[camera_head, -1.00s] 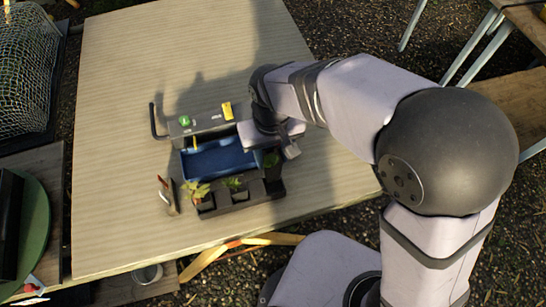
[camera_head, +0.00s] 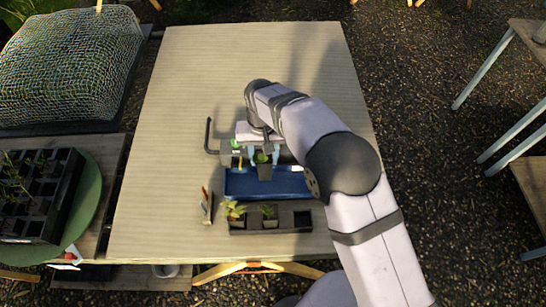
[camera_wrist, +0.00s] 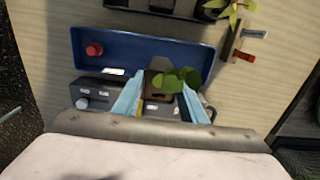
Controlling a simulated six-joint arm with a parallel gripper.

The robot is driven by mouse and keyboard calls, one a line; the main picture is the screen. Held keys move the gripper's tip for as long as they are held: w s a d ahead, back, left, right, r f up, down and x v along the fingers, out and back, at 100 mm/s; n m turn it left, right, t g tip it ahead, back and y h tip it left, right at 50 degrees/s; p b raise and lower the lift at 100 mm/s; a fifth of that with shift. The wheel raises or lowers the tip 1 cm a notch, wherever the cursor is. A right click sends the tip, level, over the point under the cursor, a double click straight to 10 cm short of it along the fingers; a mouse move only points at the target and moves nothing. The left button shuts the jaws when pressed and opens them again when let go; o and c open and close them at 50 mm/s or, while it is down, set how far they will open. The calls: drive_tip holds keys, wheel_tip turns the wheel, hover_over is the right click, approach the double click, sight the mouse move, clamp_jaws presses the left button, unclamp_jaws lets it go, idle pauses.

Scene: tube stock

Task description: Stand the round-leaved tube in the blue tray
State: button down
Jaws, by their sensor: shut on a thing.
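My gripper (camera_head: 263,157) is shut on the round-leaved tube (camera_head: 264,173), a dark square pot with rounded green leaves. In the wrist view the leaves (camera_wrist: 177,80) show between the two light blue fingers (camera_wrist: 160,103). The tube is upright or nearly so, over the back edge of the blue tray (camera_head: 290,184); its height above the tray is hard to tell. The tray is a long, shallow blue box that also shows in the wrist view (camera_wrist: 140,50). It holds no other tube that I can see. Its middle is partly hidden by the held tube.
A black rack (camera_head: 288,226) in front of the tray holds two leafy tubes at its left and middle; its right cell looks empty. A grey box (camera_wrist: 97,88) stands behind the tray. A small upright holder (camera_head: 207,206) stands left. The table's far half is clear.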

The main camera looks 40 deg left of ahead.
sight(264, 169)
drive_tip(key=shift+a+f+b, duration=0.1)
drive_tip(key=shift+f+b, duration=0.2)
drive_tip(key=shift+f, duration=0.05)
drive_tip(key=shift+f+b, duration=1.9)
drive_tip(key=shift+f, duration=1.1)
drive_tip(key=shift+f, duration=0.4)
drive_tip(key=c, duration=1)
unclamp_jaws()
drive_tip(key=shift+r, duration=0.1)
drive_tip(key=shift+r+b, duration=1.4)
drive_tip(key=shift+r, duration=2.2)
